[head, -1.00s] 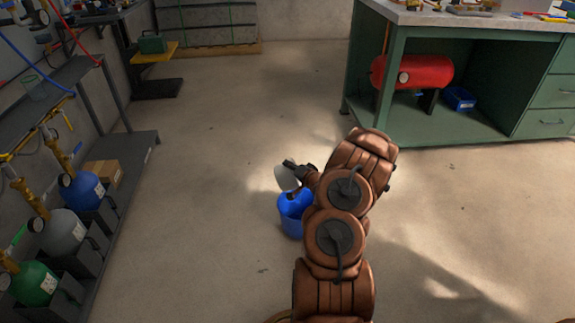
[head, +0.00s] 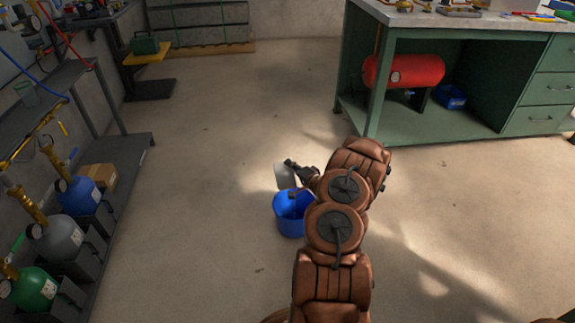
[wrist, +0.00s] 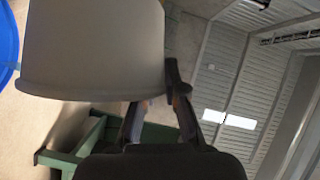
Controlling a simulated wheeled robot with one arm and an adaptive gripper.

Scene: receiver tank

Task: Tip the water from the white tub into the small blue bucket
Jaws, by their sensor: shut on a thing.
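The small blue bucket (head: 287,222) stands upright on the floor, left of my arm in the head view. A strip of it shows at the left edge of the wrist view (wrist: 8,45). The white tub (head: 283,177) is above the bucket's far side and looks strongly tilted. It fills the upper left of the wrist view (wrist: 90,45). My gripper (wrist: 158,98) is shut on the tub near its lipped edge. In the head view my gripper (head: 293,166) is at the tub's upper right. I cannot see water or the tub's inside.
A green workbench (head: 405,125) with a red tank (head: 425,70) stands at the right. A rack of gas cylinders (head: 85,190) runs along the left. The concrete floor around the bucket is clear.

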